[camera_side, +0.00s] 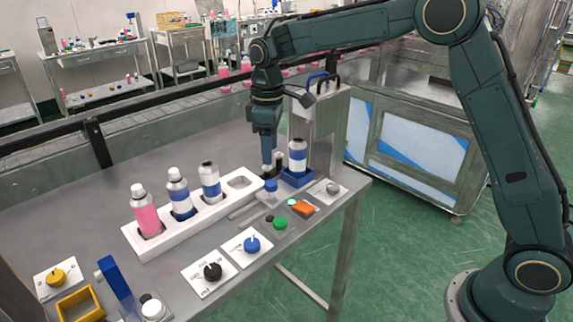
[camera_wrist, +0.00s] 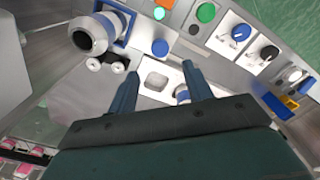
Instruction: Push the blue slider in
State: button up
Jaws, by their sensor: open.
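The blue slider (camera_side: 297,182) is a square blue carrier at the foot of the grey press, with an upright white-and-blue can (camera_side: 297,153) standing in it. In the wrist view the slider (camera_wrist: 126,17) is at upper left around the can (camera_wrist: 92,36). My gripper (camera_side: 271,170) points down just left of the slider, apart from the can. In the wrist view my gripper (camera_wrist: 160,76) is open, with nothing between its fingers. A round blue knob (camera_side: 271,185) sits just below the fingertips in the side view; whether they touch is unclear.
A white rack (camera_side: 190,220) left of my gripper holds three cans and one empty slot. Green and orange controls (camera_side: 303,208) lie near the front edge, with blue and black dials (camera_side: 212,271) further left. The grey press column (camera_side: 322,135) stands behind the slider.

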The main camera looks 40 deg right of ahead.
aim_at(272, 182)
notch_tip(272, 182, down, 9)
dwell(0.5)
jog(key=shift+d, duration=0.1)
grip_shut()
